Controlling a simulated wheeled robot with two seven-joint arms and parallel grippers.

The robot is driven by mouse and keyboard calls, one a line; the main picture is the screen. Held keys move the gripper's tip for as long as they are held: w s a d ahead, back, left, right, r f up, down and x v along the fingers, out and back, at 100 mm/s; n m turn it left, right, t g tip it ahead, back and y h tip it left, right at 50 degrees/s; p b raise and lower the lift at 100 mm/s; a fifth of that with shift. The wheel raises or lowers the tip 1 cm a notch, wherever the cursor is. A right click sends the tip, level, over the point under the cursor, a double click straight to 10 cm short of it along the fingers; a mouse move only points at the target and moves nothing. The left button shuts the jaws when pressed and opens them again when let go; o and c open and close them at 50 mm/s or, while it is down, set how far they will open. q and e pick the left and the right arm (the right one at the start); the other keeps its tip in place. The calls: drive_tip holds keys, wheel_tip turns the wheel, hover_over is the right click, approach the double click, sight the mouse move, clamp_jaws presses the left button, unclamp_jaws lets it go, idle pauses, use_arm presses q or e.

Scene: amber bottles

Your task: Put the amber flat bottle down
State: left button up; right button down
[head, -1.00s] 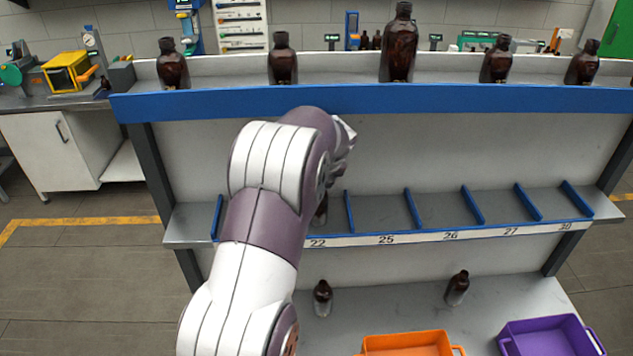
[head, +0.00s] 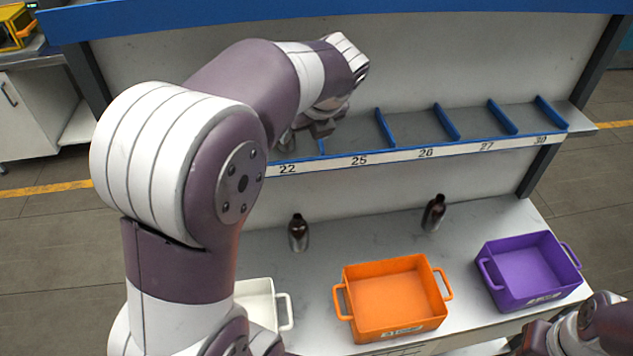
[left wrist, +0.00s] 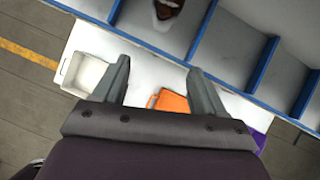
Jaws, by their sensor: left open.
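In the left wrist view an amber bottle (left wrist: 167,9) is in a shelf compartment between blue dividers, cut off by the top edge. I cannot tell from this view whether it is the flat one. My left gripper (left wrist: 159,66) is open, with nothing between its fingers and a gap between it and the bottle. In the head view the left gripper (head: 308,136) is at the shelf near label 22, and my arm hides most of that compartment. Part of my right arm shows at the bottom right; its fingers are not clear.
Two dark bottles (head: 298,232) (head: 434,213) stand on the lower counter (head: 345,232). A white bin (head: 262,302), an orange bin (head: 392,297) and a purple bin (head: 528,270) are in front. Compartments to the right on the numbered shelf (head: 410,128) look empty.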

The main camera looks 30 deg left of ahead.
use_arm(q)
drive_tip(key=s+d+f+n+g+h, duration=0.1)
drive_tip(key=s+d+f+n, duration=0.5)
drive_tip(key=n, duration=0.6)
drive_tip(key=s+d+f+n+g+h, duration=0.1)
drive_tip(key=s+d+f+n+h, duration=0.3)
drive_tip(key=s+d+f+n, duration=0.3)
wheel_tip(320, 180, down, 4)
drive_tip(key=n, duration=0.5)
drive_tip(key=shift+r+n, duration=0.15)
drive_tip(key=shift+n, duration=0.15)
